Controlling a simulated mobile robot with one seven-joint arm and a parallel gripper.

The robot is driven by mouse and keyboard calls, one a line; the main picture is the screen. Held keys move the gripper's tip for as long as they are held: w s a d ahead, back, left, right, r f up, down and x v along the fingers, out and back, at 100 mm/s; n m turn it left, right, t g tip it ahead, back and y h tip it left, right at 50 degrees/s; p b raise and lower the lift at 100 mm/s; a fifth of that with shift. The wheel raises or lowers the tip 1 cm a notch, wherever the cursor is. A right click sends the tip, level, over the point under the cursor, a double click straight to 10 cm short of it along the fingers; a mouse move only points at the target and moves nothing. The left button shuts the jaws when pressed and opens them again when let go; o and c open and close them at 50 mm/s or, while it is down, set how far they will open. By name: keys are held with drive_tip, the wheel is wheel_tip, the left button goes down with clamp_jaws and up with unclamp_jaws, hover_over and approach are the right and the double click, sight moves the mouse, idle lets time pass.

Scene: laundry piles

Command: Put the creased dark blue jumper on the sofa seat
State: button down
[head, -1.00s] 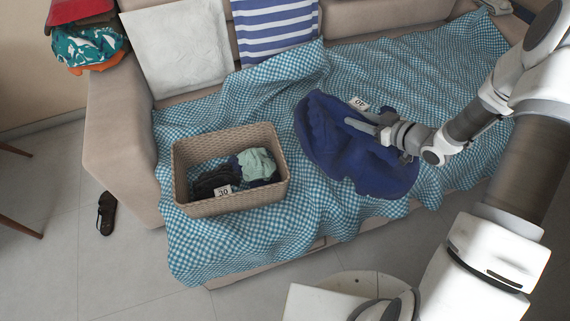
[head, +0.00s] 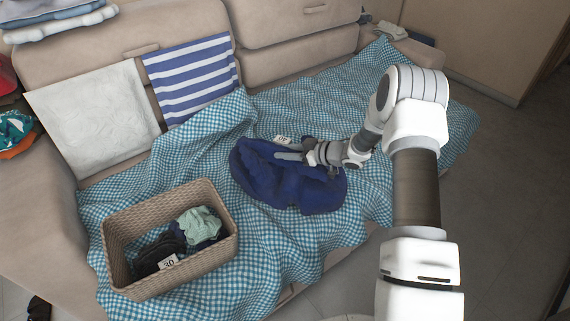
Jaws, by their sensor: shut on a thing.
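The creased dark blue jumper (head: 290,188) is on the sofa seat, over the blue-and-white checked throw (head: 265,268), right of the basket. My gripper (head: 290,157) is shut on the jumper's upper part, reaching in from the right. The fingertips are partly hidden against the cloth. The jumper looks spread and slumped on the throw; I cannot tell whether any part is lifted clear of it. The beige sofa (head: 40,215) shows at the left arm and back.
A wicker basket (head: 190,274) with dark clothes, a pale green cloth (head: 198,226) and a tag marked 30 stands on the throw at the left. A striped cushion (head: 192,78) and a white cushion (head: 95,112) lean on the sofa back. The throw right of the jumper is partly behind my arm.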

drive_tip(key=shift+w+a+f, duration=0.1)
drive_tip(key=shift+w+f, duration=0.2)
drive_tip(key=shift+w, duration=0.05)
drive_tip(key=shift+f+b, duration=0.9)
drive_tip(key=shift+f, duration=0.95)
drive_tip(key=shift+f, duration=0.15)
drive_tip(key=shift+c, duration=2.4)
unclamp_jaws()
